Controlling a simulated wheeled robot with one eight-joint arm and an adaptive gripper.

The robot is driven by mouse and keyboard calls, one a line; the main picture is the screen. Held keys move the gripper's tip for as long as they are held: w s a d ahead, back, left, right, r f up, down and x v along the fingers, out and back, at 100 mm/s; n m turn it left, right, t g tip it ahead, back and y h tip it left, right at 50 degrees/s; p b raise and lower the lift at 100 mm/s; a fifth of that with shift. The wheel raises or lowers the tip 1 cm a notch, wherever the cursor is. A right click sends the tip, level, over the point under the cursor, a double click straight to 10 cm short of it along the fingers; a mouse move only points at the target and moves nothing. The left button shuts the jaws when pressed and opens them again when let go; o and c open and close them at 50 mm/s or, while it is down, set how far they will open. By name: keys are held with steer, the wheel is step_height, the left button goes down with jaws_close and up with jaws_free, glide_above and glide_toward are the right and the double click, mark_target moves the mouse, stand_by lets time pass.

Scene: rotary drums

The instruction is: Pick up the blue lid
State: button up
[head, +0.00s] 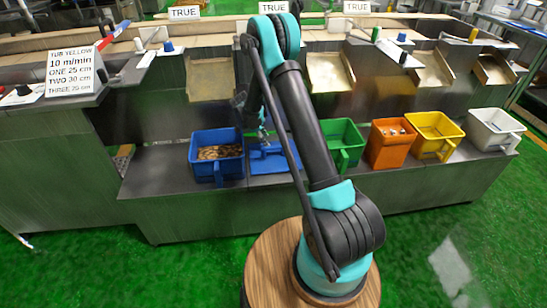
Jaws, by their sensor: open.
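The blue lid (258,165) lies as a flat blue piece on the metal bench, just right of the blue tub (230,171). My arm crosses in front of its right part. My gripper (263,141) points down above the lid, close to its back part. The gripper is small and partly hidden by my arm; its jaws are open. I cannot tell whether the fingertips touch the lid.
The blue tub holds brownish pieces. To the right stand a green tub (340,133), an orange tub (389,151) with contents, a yellow tub (431,125) and a white tub (488,117). Metal chutes and machine fronts rise behind the bench (165,180).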

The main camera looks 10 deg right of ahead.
mark_target(272, 146)
steer(key=x, duration=0.9)
steer(key=shift+d+f, duration=0.1)
steer(key=shift+d, duration=0.15)
steer(key=shift+c, duration=0.2)
jaws_close()
